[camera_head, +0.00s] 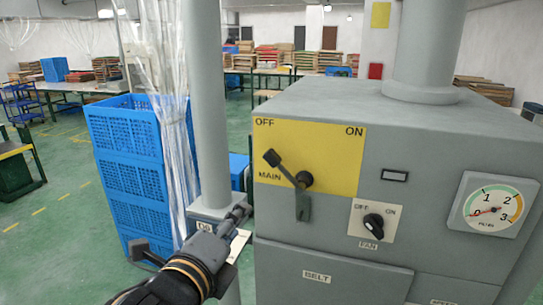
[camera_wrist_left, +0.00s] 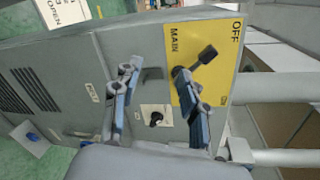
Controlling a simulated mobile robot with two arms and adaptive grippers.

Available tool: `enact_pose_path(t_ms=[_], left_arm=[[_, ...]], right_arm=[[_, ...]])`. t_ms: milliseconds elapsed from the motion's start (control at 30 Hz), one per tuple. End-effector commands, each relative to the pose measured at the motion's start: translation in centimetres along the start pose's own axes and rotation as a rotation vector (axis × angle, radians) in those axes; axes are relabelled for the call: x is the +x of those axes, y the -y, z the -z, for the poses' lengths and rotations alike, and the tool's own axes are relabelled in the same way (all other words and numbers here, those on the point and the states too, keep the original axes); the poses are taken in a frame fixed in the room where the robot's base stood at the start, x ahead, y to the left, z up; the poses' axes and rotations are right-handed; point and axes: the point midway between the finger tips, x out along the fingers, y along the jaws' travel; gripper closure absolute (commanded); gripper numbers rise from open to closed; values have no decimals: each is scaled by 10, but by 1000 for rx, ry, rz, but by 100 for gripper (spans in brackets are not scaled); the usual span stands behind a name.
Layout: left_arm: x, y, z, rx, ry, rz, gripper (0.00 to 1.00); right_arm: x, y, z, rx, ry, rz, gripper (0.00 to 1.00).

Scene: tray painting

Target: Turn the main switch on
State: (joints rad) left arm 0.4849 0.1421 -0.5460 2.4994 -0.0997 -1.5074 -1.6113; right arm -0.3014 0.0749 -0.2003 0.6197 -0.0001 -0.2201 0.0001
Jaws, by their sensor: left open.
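The main switch (camera_head: 286,166) is a dark lever on a yellow plate (camera_head: 335,140) marked OFF, ON and MAIN on the grey machine. Its knob points up and left, toward OFF. The lever (camera_wrist_left: 206,57) also shows in the left wrist view, next to the finger on the right. My left gripper (camera_head: 238,214) is left of and below the lever in the head view, in front of the machine's left edge. In the left wrist view my left gripper (camera_wrist_left: 158,70) has its two fingers spread, with nothing between them. I cannot tell if a finger touches the lever. My right gripper is not in view.
A FAN knob (camera_head: 373,223) sits below and right of the yellow plate, with a gauge (camera_head: 492,207) further right. A grey post (camera_head: 208,110) stands left of the machine. Blue crates (camera_head: 125,170) are stacked behind it.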

Motion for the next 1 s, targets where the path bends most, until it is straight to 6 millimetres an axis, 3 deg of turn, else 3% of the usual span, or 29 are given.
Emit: enact_pose_path(t_ms=[33,133,367,1000], left_arm=[[-3,24,-3,104,16,56,57],[-8,52,-6,257,42,122,57],[-5,72,-8,365,62,159,57],[109,91,-12,358,61,157,57]], right_arm=[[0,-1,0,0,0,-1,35],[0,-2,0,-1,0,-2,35],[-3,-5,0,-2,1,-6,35],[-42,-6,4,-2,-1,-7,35]])
